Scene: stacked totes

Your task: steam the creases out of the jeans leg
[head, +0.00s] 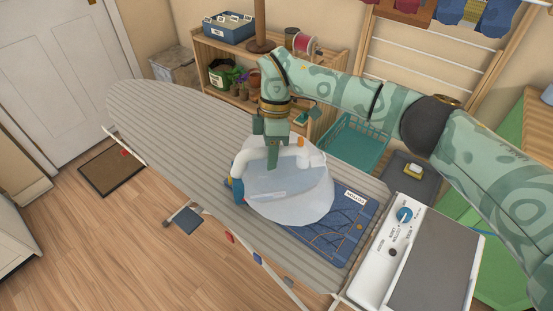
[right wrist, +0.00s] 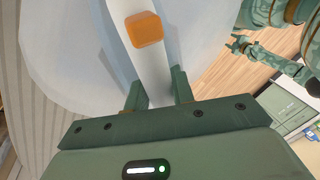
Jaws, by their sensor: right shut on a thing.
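A white and pale-blue steam iron (head: 290,195) with an orange button (right wrist: 144,29) is over the ironing board. My right gripper (head: 274,150) is shut on its white handle; in the right wrist view its two fingers (right wrist: 158,92) sit on either side of the handle. The blue folded jeans leg (head: 345,228) lies on the board, partly hidden by the iron. I cannot tell whether the iron's soleplate touches the cloth. A small green hand (right wrist: 240,44), which looks like my left gripper, shows far off in the right wrist view; its jaws are too small to judge.
The striped ironing board (head: 165,115) is bare to the left of the iron. A white control unit with a blue dial (head: 404,215) and grey pad stands at its right end. A teal basket (head: 353,146) and wooden shelf (head: 325,65) are behind.

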